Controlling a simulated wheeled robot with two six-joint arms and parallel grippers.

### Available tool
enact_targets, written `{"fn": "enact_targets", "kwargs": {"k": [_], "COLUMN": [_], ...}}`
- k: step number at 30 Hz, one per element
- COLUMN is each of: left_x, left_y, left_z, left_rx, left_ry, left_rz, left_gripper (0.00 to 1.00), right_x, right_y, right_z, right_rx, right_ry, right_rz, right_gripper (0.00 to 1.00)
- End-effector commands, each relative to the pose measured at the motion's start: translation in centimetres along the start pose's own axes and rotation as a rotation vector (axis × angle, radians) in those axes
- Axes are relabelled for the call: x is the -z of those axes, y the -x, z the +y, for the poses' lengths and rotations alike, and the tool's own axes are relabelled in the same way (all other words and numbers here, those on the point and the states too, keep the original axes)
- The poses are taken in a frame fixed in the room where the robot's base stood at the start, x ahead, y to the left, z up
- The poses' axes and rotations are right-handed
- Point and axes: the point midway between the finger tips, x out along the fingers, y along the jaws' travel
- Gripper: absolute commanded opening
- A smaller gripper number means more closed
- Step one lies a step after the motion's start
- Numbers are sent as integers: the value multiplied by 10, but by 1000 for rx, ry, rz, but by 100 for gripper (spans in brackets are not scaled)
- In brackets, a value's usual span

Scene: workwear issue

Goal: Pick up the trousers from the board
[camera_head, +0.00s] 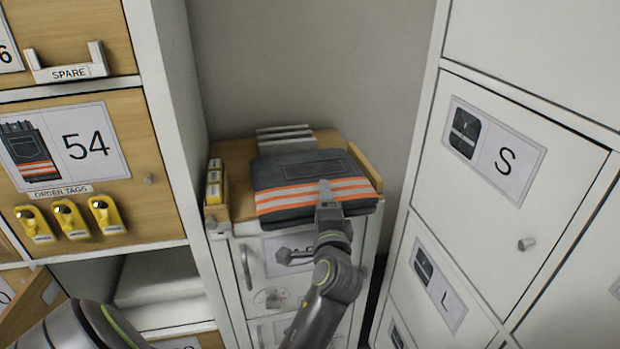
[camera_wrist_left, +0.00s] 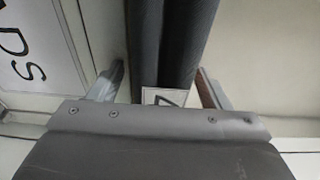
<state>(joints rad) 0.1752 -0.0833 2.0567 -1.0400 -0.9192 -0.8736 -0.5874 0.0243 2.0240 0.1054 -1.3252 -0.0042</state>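The folded dark grey trousers (camera_head: 300,172), with orange and pale stripes, lie flat on the wooden board (camera_head: 235,165) on top of the low cabinet. My left gripper (camera_head: 326,188) is at their front edge, with one finger over the top of the fold. In the left wrist view the dark folded edge (camera_wrist_left: 172,40) lies between the two fingers of my left gripper (camera_wrist_left: 160,82), which are wide apart. A gap shows beside the left finger; whether either finger touches the cloth is hard to tell. A small white tag (camera_wrist_left: 165,96) shows there. My right gripper is out of view.
Tall lockers (camera_head: 500,165) stand close on the right, shelving with number 54 (camera_head: 85,145) on the left.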

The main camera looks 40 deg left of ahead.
Motion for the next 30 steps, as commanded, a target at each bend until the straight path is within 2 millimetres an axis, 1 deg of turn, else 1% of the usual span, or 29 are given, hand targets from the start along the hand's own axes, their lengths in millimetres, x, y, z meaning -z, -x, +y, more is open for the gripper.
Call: {"fn": "enact_targets", "kwargs": {"k": [6,22,23,24,30], "left_x": [0,0,0,0,0], "left_y": [0,0,0,0,0], "left_z": [-1,-1,-1,-3,-3], "left_rx": [3,3,3,9,8], "left_ry": [-1,-1,-1,0,0], "left_rz": [1,1,1,2,2], "left_gripper": [71,2,0,0,0], "right_x": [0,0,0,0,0], "right_y": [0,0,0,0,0], "right_z": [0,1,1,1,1], "right_rx": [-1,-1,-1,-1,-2], "right_ry": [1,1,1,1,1], "right_rz": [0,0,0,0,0], "right_gripper": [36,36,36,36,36]}}
